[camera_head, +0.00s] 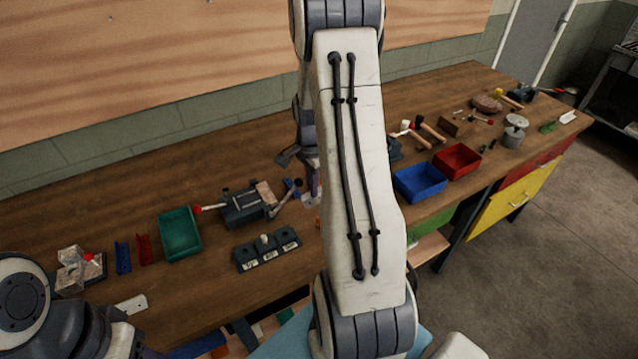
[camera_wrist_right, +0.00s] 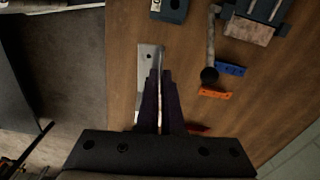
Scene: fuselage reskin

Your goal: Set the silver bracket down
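The silver bracket (camera_wrist_right: 146,65) shows in the right wrist view as a pale angled plate with small holes. My right gripper (camera_wrist_right: 163,76) is closed on its upright edge, and the fingers hide part of it. Whether the bracket touches the wooden bench top below cannot be told. In the head view my right arm hides most of this gripper; part of it shows behind the arm, over the middle of the bench. My left arm is at the lower left of the head view, and its fingers are mostly cut off by the frame.
A blue bracket (camera_wrist_right: 230,68) and an orange bracket (camera_wrist_right: 215,93) lie right of the gripper. The bench (camera_head: 190,290) also holds a green bin (camera_head: 179,234), a dark labelled block (camera_head: 267,250), a vise (camera_head: 243,205), a blue bin (camera_head: 420,181) and a red bin (camera_head: 457,161).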

